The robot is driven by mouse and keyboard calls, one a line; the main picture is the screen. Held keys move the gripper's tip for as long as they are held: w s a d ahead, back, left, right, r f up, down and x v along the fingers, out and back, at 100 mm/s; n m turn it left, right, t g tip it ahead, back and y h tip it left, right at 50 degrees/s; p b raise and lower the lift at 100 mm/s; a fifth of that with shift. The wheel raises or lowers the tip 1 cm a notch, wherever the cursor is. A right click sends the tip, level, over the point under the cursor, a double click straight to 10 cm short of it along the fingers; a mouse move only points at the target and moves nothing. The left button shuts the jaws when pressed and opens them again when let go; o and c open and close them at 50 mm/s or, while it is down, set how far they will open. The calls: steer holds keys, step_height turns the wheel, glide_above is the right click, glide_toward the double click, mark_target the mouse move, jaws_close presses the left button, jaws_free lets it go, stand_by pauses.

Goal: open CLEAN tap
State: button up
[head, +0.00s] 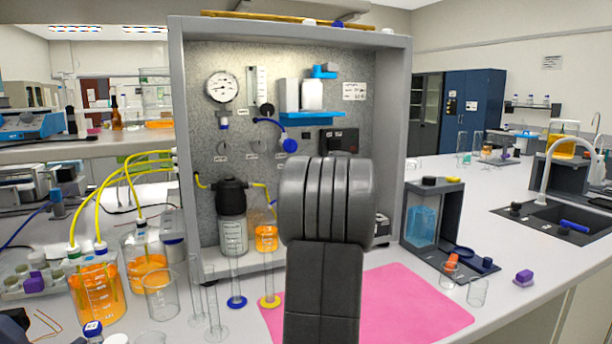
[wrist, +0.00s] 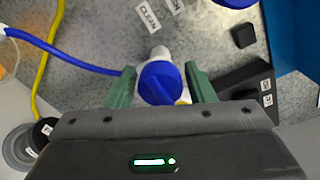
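A blue tap knob (wrist: 162,84) on a white fitting shows in the wrist view, between the two green fingers of my gripper (wrist: 160,70). The fingers are open, with a gap on each side of the knob. A CLEAN label (wrist: 148,17) is on the speckled panel just beyond the tap. A blue tube (wrist: 70,60) runs in from the left towards the tap. In the head view a blue knob (head: 288,145) with a blue tube shows on the panel, just above my arm. My arm hides the gripper's fingers there.
The grey-framed rig panel (head: 235,130) carries a gauge (head: 221,87) and a blue shelf (head: 305,118). A black-capped bottle (head: 232,215) stands left of my arm. Glass cylinders (head: 235,280) stand in front. The pink mat (head: 410,305) is clear at right.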

steer(key=shift+o, duration=0.5)
steer(key=shift+s+d, duration=0.15)
steer(key=shift+s, duration=0.1)
steer(key=b+v, duration=0.2)
steer(key=v, duration=1.1)
steer(key=shift+s, duration=0.15)
steer(key=p+x, duration=0.2)
steer(key=x, duration=1.2)
steer(key=shift+s+d, duration=0.1)
steer(key=shift+s, duration=0.05)
